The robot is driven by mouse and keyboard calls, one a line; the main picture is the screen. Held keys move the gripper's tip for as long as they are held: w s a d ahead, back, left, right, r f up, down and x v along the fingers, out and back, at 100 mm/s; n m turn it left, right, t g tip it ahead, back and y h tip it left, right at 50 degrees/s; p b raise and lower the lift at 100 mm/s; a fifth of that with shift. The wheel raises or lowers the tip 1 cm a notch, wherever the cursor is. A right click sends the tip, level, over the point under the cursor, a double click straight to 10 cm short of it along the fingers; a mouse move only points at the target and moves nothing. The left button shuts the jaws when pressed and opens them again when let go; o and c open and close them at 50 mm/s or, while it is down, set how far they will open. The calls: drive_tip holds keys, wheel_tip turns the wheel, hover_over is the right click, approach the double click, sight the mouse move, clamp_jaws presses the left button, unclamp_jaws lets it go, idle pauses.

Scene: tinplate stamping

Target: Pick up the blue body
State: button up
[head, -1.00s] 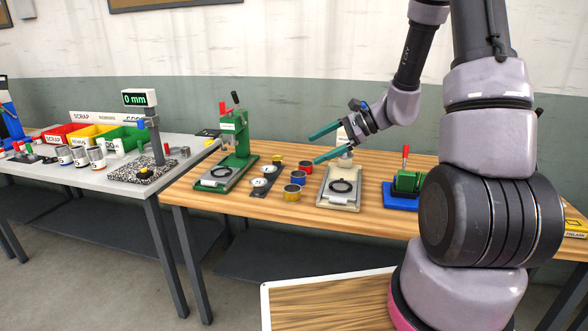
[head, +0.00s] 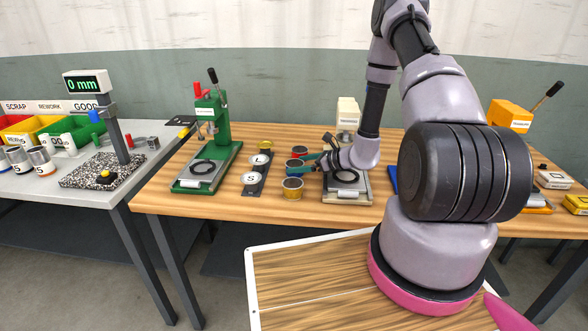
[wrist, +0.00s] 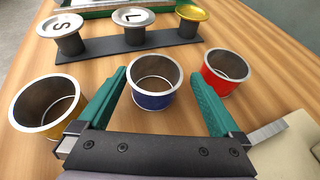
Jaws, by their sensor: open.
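The blue body (wrist: 153,98) is an open-topped tin with a bare metal rim, upright on the wooden table. In the wrist view it stands between the two green fingers of my gripper (wrist: 160,98), which is open around it. I cannot tell whether either finger touches it. In the head view my gripper (head: 303,165) reaches in low from the right, and its fingers and the neighbouring tins largely hide the blue body.
A yellow tin (wrist: 48,105) stands left of my gripper and a red tin (wrist: 226,72) close to its right finger. Beyond is a dark strip (wrist: 105,52) with several capped posts. A green press (head: 208,150) stands left, a beige press (head: 347,115) behind my wrist.

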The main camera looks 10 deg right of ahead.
drive_tip(key=x, duration=0.5)
drive_tip(key=shift+a, duration=0.5)
drive_tip(key=c, duration=1.3)
drive_tip(key=shift+r, duration=0.1)
